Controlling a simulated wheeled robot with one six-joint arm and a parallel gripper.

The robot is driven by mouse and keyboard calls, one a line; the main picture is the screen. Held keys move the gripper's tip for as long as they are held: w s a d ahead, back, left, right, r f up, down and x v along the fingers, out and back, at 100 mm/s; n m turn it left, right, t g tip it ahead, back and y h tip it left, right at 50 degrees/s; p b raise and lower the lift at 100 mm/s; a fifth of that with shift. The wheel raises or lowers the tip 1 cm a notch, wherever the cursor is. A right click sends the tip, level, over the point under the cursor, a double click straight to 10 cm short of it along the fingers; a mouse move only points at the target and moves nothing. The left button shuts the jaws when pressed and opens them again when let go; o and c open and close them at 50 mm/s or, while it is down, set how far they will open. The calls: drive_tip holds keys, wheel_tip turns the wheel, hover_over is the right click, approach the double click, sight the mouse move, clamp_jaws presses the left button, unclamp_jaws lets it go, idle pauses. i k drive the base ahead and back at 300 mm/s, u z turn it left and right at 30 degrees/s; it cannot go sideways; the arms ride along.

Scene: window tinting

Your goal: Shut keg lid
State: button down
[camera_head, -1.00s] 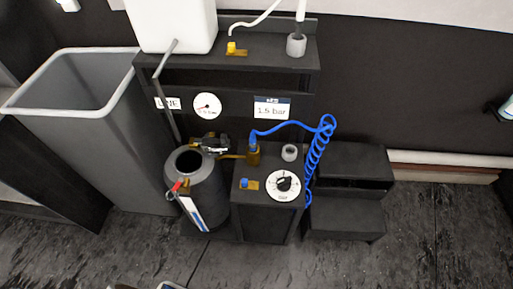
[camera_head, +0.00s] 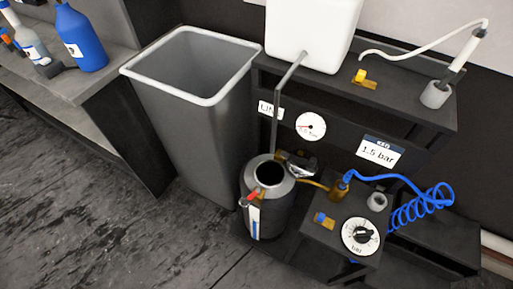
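The keg (camera_head: 268,205) is a dark grey metal vessel with a round open mouth, standing upright in the lower middle of the head view. Its lid (camera_head: 298,164) looks like the dark and silvery piece at the back right of the mouth, swung off the opening. A red-tipped part (camera_head: 252,196) and a white and blue strip (camera_head: 255,220) are on the keg's front left. My gripper is not in view.
A tall grey bin (camera_head: 200,120) stands left of the keg. A regulator box with a dial (camera_head: 362,236) and coiled blue hose (camera_head: 420,208) is at right. A grey pipe (camera_head: 277,110) comes down from the white tank (camera_head: 310,35) behind the keg. Open floor (camera_head: 90,190) is at left.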

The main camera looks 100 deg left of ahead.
sight(301, 162)
drive_tip(key=u, duration=2.25)
drive_tip(key=k, duration=0.5)
drive_tip(key=u, duration=0.2)
drive_tip(key=i, duration=0.5)
drive_tip(key=z, duration=0.05)
